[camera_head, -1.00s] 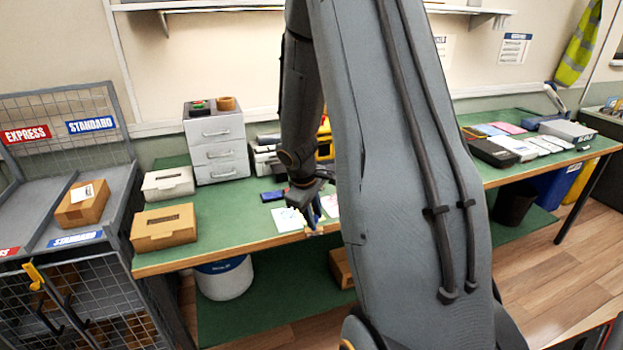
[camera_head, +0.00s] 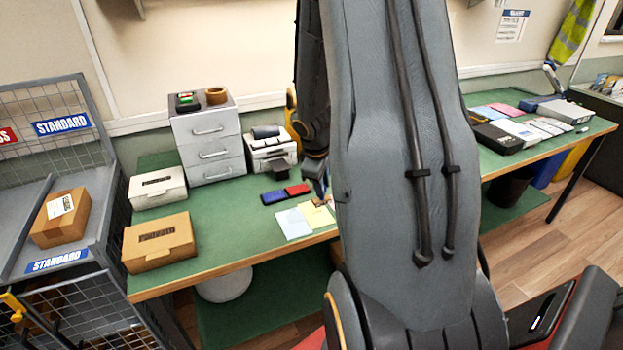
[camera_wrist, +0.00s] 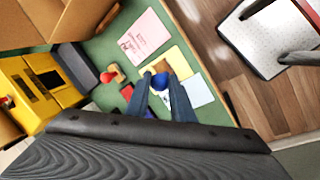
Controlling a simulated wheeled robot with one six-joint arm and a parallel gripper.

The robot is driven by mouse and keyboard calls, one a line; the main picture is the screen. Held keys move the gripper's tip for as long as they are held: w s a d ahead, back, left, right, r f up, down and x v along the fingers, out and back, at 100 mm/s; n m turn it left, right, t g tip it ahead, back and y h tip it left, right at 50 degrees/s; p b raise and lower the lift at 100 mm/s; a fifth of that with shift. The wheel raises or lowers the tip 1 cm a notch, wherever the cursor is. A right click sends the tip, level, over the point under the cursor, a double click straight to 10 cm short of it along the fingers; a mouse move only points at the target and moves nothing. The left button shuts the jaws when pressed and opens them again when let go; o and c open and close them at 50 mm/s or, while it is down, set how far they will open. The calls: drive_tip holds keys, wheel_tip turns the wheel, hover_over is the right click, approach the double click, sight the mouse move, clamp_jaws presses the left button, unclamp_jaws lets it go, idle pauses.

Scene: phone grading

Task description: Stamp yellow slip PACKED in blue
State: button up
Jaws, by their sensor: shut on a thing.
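My gripper (camera_wrist: 162,80) is shut on a stamp with a blue knob (camera_wrist: 160,81); its tan body (camera_wrist: 162,67) shows just beyond the fingertips. In the wrist view the stamp overlaps the yellow slip (camera_wrist: 179,62); whether it touches the slip I cannot tell. The yellow slip also shows in the head view (camera_head: 318,216), next to a light blue slip (camera_head: 293,224). A blue ink pad (camera_head: 274,197) and a red ink pad (camera_head: 298,189) lie behind the slips. In the head view my arm hides part of the gripper and the held stamp.
A red-knobbed stamp (camera_wrist: 107,77) stands near the red pad. A pink slip (camera_wrist: 145,35) with red print lies beside the yellow one. A yellow machine (camera_wrist: 35,92), a drawer unit (camera_head: 208,140) and boxes (camera_head: 160,242) stand on the green table (camera_head: 225,225).

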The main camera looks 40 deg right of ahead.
sight(321, 201)
drive_tip(key=shift+w+a+f+b, duration=0.1)
drive_tip(key=shift+f+b, duration=0.95)
drive_tip(key=shift+w+f+b, duration=0.1)
drive_tip(key=shift+f+b, duration=0.95)
drive_tip(key=shift+s+f+b, duration=0.1)
drive_tip(key=shift+f+b, duration=0.8)
drive_tip(key=shift+s+f+b, duration=0.1)
drive_tip(key=shift+f+b, duration=0.55)
drive_tip(key=shift+r, duration=0.1)
drive_tip(key=shift+r+p, duration=3.45)
drive_tip(key=shift+p, duration=0.1)
